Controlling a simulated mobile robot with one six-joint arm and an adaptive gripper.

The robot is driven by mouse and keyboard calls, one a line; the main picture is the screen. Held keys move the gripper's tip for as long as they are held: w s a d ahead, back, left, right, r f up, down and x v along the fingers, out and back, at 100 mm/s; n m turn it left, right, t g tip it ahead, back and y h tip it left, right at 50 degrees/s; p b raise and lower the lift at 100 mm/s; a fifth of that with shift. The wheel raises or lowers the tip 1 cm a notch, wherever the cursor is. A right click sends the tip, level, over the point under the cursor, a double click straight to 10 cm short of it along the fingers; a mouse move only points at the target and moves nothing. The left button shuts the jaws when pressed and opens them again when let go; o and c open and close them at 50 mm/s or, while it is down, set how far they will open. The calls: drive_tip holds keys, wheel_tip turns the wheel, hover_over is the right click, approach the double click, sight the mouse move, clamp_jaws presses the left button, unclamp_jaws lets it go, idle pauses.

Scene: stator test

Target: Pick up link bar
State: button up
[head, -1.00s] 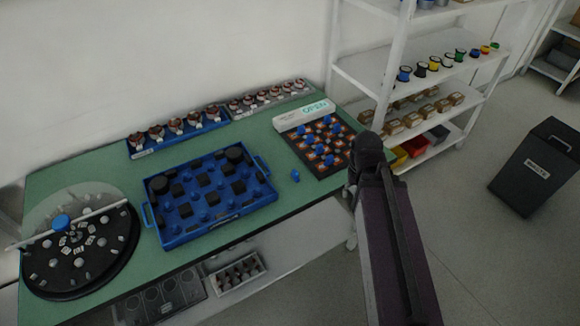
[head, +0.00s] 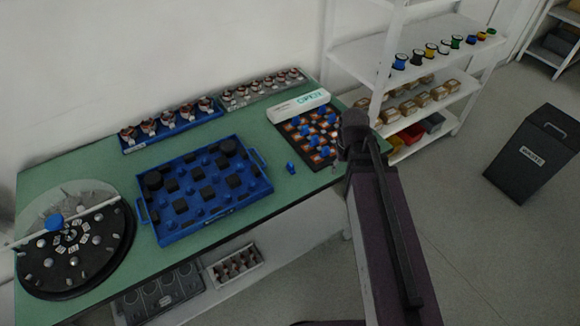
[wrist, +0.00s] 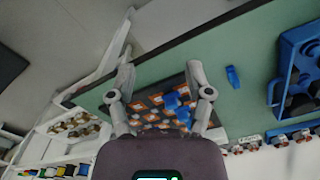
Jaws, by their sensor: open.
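A small blue piece (head: 291,168) lies alone on the green table, right of the blue tray; it also shows in the wrist view (wrist: 233,77). It may be the link bar, but I cannot tell for sure. More blue pieces (head: 322,127) sit on the dark board (head: 293,148) with orange and white squares. My gripper (wrist: 159,78) is open and empty in the wrist view, its fingers spread over the board. The lone blue piece is to the right of the right finger, apart from it. In the head view my arm mostly hides the gripper.
The blue tray (head: 262,187) with black and blue parts stands mid-table. A black round plate (head: 117,256) with a clear cover is at the left. Racks of wound parts (head: 172,136) line the back. White shelves (head: 350,58) stand beyond the table, and a waste bin (head: 530,155) at the right.

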sight(290, 163)
drive_tip(key=w+a+r+n+p, duration=0.1)
drive_tip(key=w+a+n, duration=0.1)
drive_tip(key=w+a, duration=0.3)
drive_tip(key=w+a+r+n+p, duration=0.1)
drive_tip(key=w+a+n, duration=0.2)
drive_tip(key=a, duration=0.8)
drive_tip(key=shift+w+a+r, duration=0.15)
drive_tip(key=shift+w+r, duration=0.15)
drive_tip(key=shift+w, duration=0.8)
drive_tip(key=shift+f, duration=0.15)
wheel_tip(290, 163, down, 8)
drive_tip(key=b, duration=0.8)
drive_tip(key=shift+f, duration=0.2)
drive_tip(key=shift+f+b, duration=2.6)
drive_tip(key=shift+b, duration=0.15)
drive_tip(key=shift+c, duration=0.2)
clamp_jaws()
